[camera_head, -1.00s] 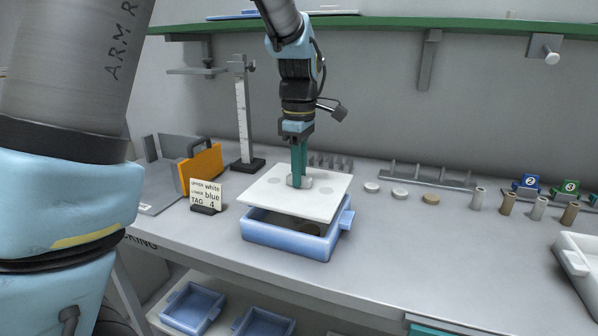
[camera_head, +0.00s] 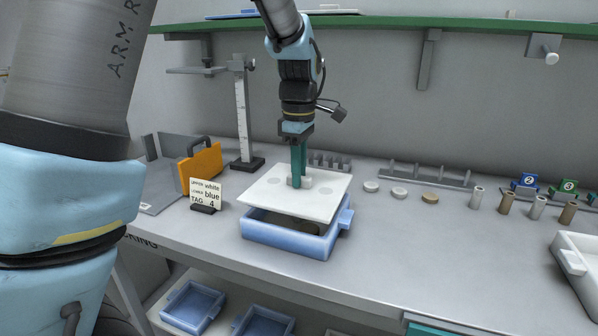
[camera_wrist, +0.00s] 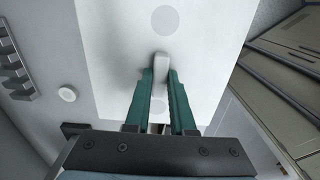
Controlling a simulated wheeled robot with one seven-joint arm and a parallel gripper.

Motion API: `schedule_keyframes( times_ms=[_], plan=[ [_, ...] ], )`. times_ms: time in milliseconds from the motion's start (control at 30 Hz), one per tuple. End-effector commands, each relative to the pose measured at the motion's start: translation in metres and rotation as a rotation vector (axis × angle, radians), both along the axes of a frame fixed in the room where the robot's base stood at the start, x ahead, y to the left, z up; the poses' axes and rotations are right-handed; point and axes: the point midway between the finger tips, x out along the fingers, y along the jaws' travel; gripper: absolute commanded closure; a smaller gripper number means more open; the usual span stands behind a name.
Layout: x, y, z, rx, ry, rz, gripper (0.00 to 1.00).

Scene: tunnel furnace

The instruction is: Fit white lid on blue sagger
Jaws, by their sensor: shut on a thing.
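The white lid (camera_head: 322,205) is a flat square plate with a raised handle and pale round spots. It is above the blue sagger (camera_head: 292,240), an open box with a side lug on the bench. The lid covers the back of the sagger's opening; a gap shows at the front, with a dark inside and a brownish thing partly visible. Whether the lid touches the rim at the back I cannot tell. My gripper (camera_head: 299,180) points down and is shut on the lid's handle (camera_wrist: 161,66). In the wrist view the lid (camera_wrist: 205,45) fills the middle.
A card (camera_head: 206,194) reading upper white, lower blue, tag 4 stands at left, near an orange case (camera_head: 201,168) and a height gauge (camera_head: 243,120). Small discs (camera_head: 400,191) and several cylinders (camera_head: 507,203) stand at right. A white tray (camera_head: 578,262) is at far right.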

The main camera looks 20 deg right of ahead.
Motion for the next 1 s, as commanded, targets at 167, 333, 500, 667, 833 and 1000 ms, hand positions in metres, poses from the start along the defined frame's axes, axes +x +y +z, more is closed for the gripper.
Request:
schedule_keyframes(
  times_ms=[167, 333, 500, 667, 833, 1000],
  plan=[
    [0.0, 0.0, -0.008, 0.0, 0.0, 0.0, 1.0],
    [0.0, 0.0, -0.016, 0.0, 0.0, 0.0, 1.0],
    [0.0, 0.0, -0.024, -0.001, -0.001, 0.0, 1.0],
    [0.0, 0.0, -0.026, -0.001, -0.001, 0.0, 1.0],
    [0.0, 0.0, -0.025, -0.001, -0.001, 0.0, 1.0],
    [0.0, 0.0, -0.026, -0.001, -0.001, 0.0, 1.0]
  ],
)
